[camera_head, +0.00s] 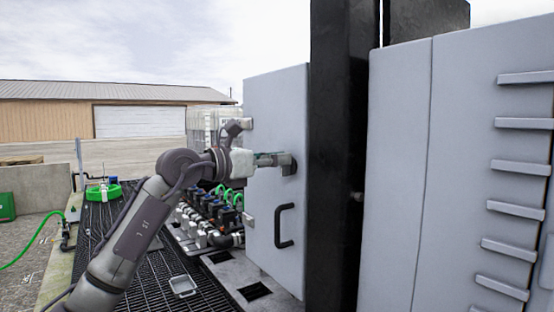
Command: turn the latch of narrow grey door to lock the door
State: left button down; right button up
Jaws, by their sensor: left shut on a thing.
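The narrow grey door (276,105) stands upright left of centre, beside a thick black post. A black pull handle (284,226) is fixed to its lower part. The latch (290,164) is on the door's right side near the post, above the handle. My left gripper (281,161) reaches in from the left at latch height. It is shut on the latch, and its fingers hide most of it, so the latch's angle is hard to tell. My right gripper is out of view.
The black post (338,150) and a large grey cabinet with louvred vents (400,180) fill the right side. A manifold with green hoses and valves (205,215) sits on the dark grating behind my left arm. A small tray (183,286) lies on the grating.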

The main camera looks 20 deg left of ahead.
pick_arm(q)
jog(key=shift+w+a+f+n+b, duration=0.25)
jog(key=shift+f+n+b, duration=0.1)
jog(key=shift+n, duration=2.65)
jog(key=shift+w+a+f+n+b, duration=0.1)
jog(key=shift+a+f+n+b, duration=0.2)
jog(key=shift+n, duration=2.7)
jog(key=shift+w+a+f+n+b, duration=0.25)
jog(key=shift+n+b, duration=0.15)
jog(key=shift+n, duration=2.6)
jog(key=c, duration=1.1)
grip_release()
jog(key=shift+c, duration=0.2)
jog(key=shift+s, duration=0.1)
jog(key=v, duration=1.2)
